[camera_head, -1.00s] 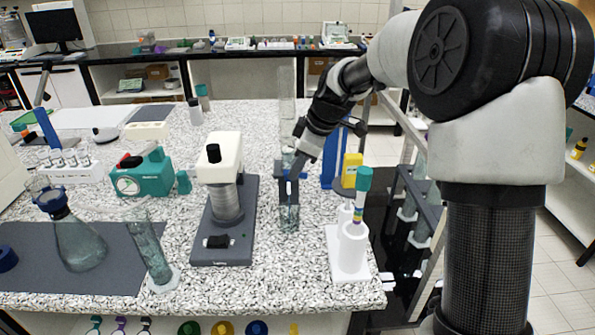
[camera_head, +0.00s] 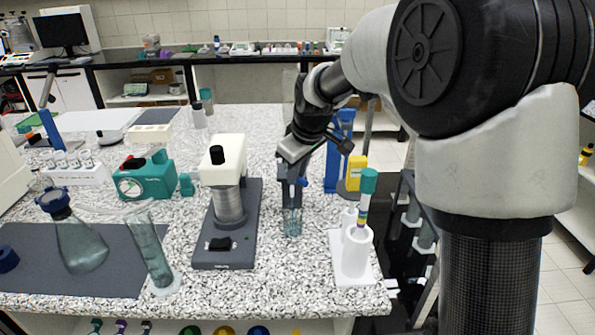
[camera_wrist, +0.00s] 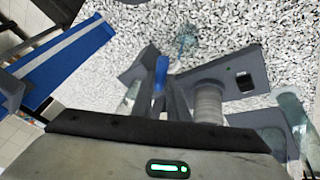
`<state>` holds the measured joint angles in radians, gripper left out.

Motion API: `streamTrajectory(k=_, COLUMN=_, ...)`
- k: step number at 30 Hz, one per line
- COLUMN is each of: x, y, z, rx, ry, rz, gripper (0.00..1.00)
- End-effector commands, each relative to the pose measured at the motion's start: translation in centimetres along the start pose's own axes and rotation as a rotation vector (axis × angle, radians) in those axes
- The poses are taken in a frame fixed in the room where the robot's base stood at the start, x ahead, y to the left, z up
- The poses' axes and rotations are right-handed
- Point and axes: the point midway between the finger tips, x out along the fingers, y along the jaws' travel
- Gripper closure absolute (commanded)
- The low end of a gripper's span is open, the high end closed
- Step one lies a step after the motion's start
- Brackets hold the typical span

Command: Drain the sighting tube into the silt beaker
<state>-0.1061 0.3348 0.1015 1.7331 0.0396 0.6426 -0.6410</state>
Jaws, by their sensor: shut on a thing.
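A tall clear tube (camera_head: 290,85), apparently the sighting tube, stands upright behind my arm and is mostly hidden by it. A small clear beaker (camera_head: 292,222), apparently the silt beaker, stands on the counter below my gripper; it also shows in the wrist view (camera_wrist: 187,40). Whether it holds liquid I cannot tell. My gripper (camera_head: 292,185) points down above the beaker. Its fingers are shut on a small blue handle (camera_wrist: 161,70), apparently the tube's tap. The handle's link to the tube is hidden.
A white shaker on a dark base (camera_head: 222,252) stands close left. A white holder (camera_head: 352,255) with a teal-capped tube stands right, with a yellow bottle (camera_head: 355,172) and blue stand (camera_head: 338,150) behind. A flask (camera_head: 80,245) and glass cylinder (camera_head: 150,250) are at front left.

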Motion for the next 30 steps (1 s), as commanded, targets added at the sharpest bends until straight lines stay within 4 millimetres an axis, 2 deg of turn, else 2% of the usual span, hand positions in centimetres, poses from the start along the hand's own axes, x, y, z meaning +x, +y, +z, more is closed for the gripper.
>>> streamTrajectory(k=9, x=0.0, y=0.0, z=0.0, rx=0.000, ry=0.001, rz=0.001, gripper=1.00)
streamTrajectory(k=10, x=0.0, y=0.0, z=0.0, rx=0.000, ry=0.001, rz=0.001, gripper=0.81)
streamTrajectory(k=12, x=0.0, y=0.0, z=0.0, rx=0.000, ry=0.001, rz=0.000, gripper=0.69)
streamTrajectory(k=13, x=0.0, y=0.0, z=0.0, rx=0.000, ry=0.001, rz=0.000, gripper=0.67)
streamTrajectory(k=23, x=-0.3, y=0.0, z=0.0, rx=0.000, ry=0.001, rz=0.001, gripper=0.67)
streamTrajectory(k=26, x=-1.3, y=0.1, z=-0.1, rx=0.000, ry=0.003, rz=0.002, gripper=0.67)
streamTrajectory(k=30, x=-4.1, y=0.1, z=-0.1, rx=0.001, ry=0.004, rz=0.003, gripper=0.67)
